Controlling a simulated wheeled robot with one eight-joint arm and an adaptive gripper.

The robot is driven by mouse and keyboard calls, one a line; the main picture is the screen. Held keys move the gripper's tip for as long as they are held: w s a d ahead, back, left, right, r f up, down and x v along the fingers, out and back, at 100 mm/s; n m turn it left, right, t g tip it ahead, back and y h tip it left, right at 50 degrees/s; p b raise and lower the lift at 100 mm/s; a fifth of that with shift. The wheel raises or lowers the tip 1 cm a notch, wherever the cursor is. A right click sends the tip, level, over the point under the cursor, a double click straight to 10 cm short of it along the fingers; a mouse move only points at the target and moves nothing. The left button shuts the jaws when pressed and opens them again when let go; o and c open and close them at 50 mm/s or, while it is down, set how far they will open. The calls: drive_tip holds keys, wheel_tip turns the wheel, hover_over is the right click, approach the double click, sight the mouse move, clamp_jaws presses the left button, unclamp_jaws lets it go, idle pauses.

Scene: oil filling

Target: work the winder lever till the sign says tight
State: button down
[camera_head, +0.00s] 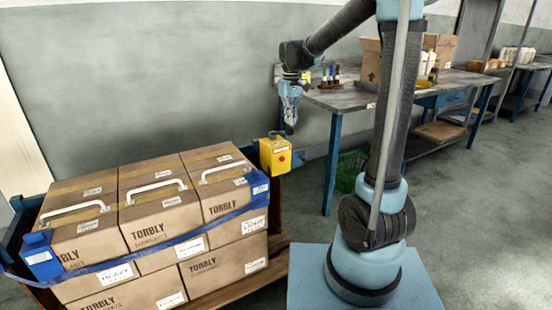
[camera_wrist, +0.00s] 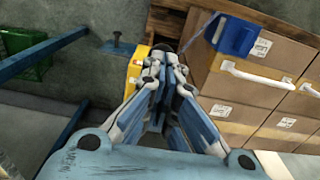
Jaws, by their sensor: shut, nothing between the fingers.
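In the wrist view my gripper (camera_wrist: 158,118) covers part of the yellow box (camera_wrist: 136,70). A dark T-shaped piece (camera_wrist: 117,44) stands left of it; I cannot tell whether it is the lever.
A blue strap (camera_head: 185,238) runs around stacked brown cartons (camera_head: 160,215) on a wooden pallet (camera_head: 270,262), with blue corner pieces. A workbench (camera_head: 350,98) stands at the back right, with a green crate (camera_head: 349,170) beneath it. The floor at right is clear.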

drive_tip(key=shift+f, duration=0.1)
drive_tip(key=shift+s+d+f, duration=0.5)
drive_tip(key=shift+s+f, duration=0.25)
drive_tip(key=shift+f, duration=3.8)
drive_tip(key=shift+w+a+r, duration=0.2)
drive_tip(key=shift+w+r, duration=0.1)
drive_tip(key=shift+r, duration=1.9)
drive_tip(key=shift+w+a+r, duration=0.15)
drive_tip(key=shift+w+r, duration=0.1)
drive_tip(key=shift+r, duration=1.9)
drive_tip(key=shift+w+a+r, duration=0.2)
drive_tip(key=shift+w+r, duration=0.1)
drive_tip(key=shift+r, duration=1.9)
drive_tip(key=shift+s+d+f, duration=0.1)
drive_tip(key=shift+s+f, duration=0.1)
drive_tip(key=shift+f, duration=1.7)
drive_tip(key=shift+f, duration=0.1)
